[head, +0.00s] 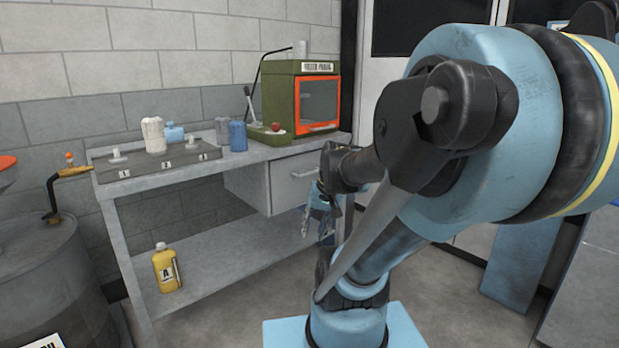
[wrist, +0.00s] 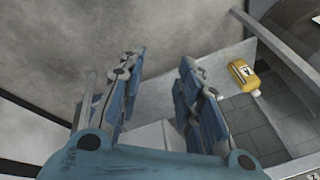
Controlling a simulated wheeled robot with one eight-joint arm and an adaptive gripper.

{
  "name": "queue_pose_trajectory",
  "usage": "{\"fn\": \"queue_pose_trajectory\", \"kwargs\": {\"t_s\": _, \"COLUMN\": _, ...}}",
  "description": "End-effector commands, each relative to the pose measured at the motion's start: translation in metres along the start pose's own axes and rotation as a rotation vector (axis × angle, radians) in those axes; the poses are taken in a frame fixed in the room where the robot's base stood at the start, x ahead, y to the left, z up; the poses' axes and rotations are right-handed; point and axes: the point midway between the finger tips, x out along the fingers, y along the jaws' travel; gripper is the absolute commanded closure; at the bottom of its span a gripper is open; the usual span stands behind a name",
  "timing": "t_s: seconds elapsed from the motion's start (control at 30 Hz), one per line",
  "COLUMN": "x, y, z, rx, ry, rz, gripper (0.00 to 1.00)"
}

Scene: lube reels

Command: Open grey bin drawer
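The grey drawer (head: 290,186) hangs under the right part of the workbench and looks shut. Its bar handle (head: 304,172) is on the front face. My gripper (head: 315,222) is in front of the drawer, at its right and a little lower than the handle, apart from it as far as I can tell. In the wrist view my gripper (wrist: 160,78) has its two blue fingers spread wide with nothing between them. A pale surface shows low between the fingers there, and I cannot tell whether it is the drawer.
The workbench (head: 220,170) carries a green cabinet (head: 281,95) with an orange-framed door, a numbered tray (head: 160,166) and several cups. A yellow bottle (head: 166,268) stands on the lower shelf and shows in the wrist view (wrist: 243,75). A drum (head: 50,275) stands left.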

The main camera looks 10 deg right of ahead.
Motion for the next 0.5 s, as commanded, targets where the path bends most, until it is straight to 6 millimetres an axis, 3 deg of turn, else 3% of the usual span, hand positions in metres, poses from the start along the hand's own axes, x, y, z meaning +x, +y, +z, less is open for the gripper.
{"fn": "queue_pose_trajectory", "kwargs": {"t_s": 0.5, "x": 0.006, "y": -0.022, "z": -0.126, "rx": 0.232, "ry": 0.111, "rz": -0.265, "gripper": 0.68}}
